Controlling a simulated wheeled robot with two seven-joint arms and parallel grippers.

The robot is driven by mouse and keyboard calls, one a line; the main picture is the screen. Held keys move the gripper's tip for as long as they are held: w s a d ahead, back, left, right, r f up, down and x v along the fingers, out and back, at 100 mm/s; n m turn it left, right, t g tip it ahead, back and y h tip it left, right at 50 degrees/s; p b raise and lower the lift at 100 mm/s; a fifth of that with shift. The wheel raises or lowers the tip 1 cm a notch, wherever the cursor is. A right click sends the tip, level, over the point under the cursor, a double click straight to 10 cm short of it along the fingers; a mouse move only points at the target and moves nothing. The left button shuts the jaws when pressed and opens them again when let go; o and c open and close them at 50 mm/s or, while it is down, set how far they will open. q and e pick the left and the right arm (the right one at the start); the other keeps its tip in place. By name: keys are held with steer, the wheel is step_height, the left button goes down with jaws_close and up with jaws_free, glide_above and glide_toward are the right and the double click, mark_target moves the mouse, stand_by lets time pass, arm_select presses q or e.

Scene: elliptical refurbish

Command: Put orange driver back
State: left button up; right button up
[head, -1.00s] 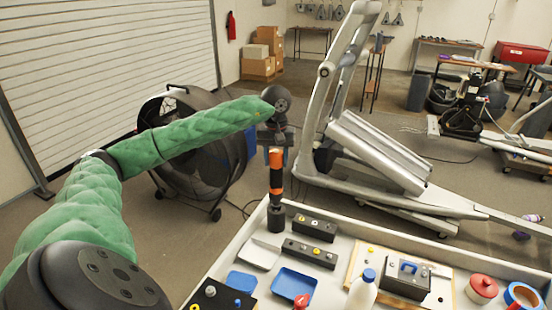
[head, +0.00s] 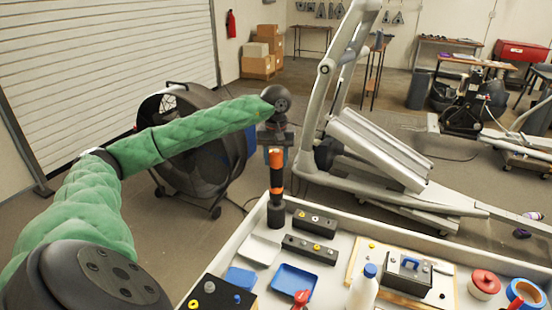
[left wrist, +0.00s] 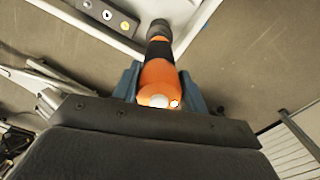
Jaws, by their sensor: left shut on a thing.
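The orange driver (head: 276,180) stands upright, orange with black bands, at the far left corner of the white workbench (head: 224,262). My left gripper (head: 277,148) is above it, shut on its orange upper end. The driver's lower end meets a black round holder (head: 276,216); I cannot tell how deep it sits inside. In the left wrist view the driver (left wrist: 158,75) lies between the blue fingers of my left gripper (left wrist: 157,88), with the dark holder (left wrist: 160,28) at its far end. My right gripper is not in view.
Beside the holder are black blocks with buttons (head: 310,249), blue trays (head: 294,281), a white bottle (head: 363,288) and a red-lidded pot (head: 485,284). A large fan (head: 190,160) stands behind my left arm. An elliptical machine (head: 380,150) stands beyond the bench.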

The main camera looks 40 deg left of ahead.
mark_target(276, 151)
arm_select(q)
steer(key=shift+f+b, duration=0.85)
steer(key=shift+f, duration=0.3)
steer(key=shift+f+b, duration=0.35)
steer(key=shift+b, duration=0.25)
steer(key=o, duration=1.5)
steer(key=shift+c, duration=0.2)
steer(key=shift+r, duration=0.65)
steer(key=shift+r+b, duration=1)
steer(key=shift+r, duration=2.25)
